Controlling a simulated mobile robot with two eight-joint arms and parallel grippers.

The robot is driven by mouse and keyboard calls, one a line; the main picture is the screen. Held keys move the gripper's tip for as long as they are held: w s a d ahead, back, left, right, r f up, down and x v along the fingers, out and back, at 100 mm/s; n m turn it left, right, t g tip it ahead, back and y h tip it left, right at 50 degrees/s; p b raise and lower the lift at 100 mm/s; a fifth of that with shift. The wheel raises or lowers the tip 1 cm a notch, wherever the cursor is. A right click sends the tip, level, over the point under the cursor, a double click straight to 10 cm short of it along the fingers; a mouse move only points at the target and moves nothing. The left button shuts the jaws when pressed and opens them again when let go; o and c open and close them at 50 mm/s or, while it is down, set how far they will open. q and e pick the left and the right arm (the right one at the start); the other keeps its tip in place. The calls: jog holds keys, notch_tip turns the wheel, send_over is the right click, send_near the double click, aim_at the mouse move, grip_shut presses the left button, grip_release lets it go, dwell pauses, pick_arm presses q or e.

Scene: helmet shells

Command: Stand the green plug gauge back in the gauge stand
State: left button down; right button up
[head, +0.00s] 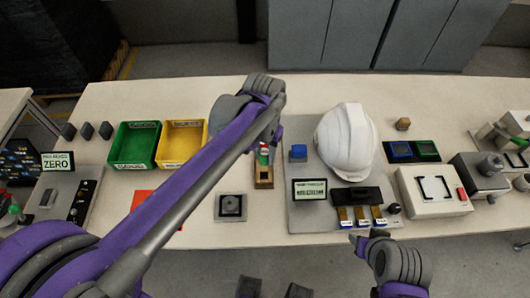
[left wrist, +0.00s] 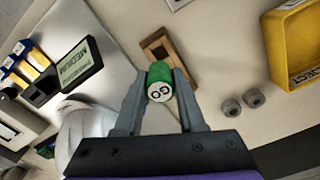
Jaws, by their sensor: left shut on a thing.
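The green plug gauge (left wrist: 160,82) is between the fingers of my left gripper (left wrist: 160,92), its white end marked GO facing the wrist camera. In the head view the gauge (head: 264,151) shows as a small green piece under my left gripper (head: 267,146), at the far end of the stand. The wooden gauge stand (head: 264,180) lies just below it there, and in the left wrist view the stand (left wrist: 154,48) is partly behind the gauge. The gauge's lower end is hidden; I cannot tell whether it touches the stand. My right gripper (head: 366,238) appears open and empty near the table's front edge.
A white helmet shell (head: 347,141) sits on a grey board right of the stand, with a small sign (head: 310,191). Green (head: 134,145) and yellow (head: 182,144) bins are at left. A grey block fixture (head: 230,206) stands left of the stand.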

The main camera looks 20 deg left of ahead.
aim_at(264, 165)
pick_arm(q)
jog(key=shift+a+f+b, duration=0.1)
jog(key=shift+f+b, duration=0.4)
jog(key=shift+f, duration=0.2)
notch_tip(264, 165, down, 2)
jog(key=shift+f+b, duration=0.2)
jog(key=shift+b, duration=0.7)
jog(key=shift+f+b, duration=0.55)
jog(key=shift+f, duration=0.3)
jog(key=shift+f+b, duration=0.55)
jog(key=shift+f, duration=0.6)
dwell(0.9)
dwell(0.5)
jog(key=shift+c, duration=2.1)
grip_release()
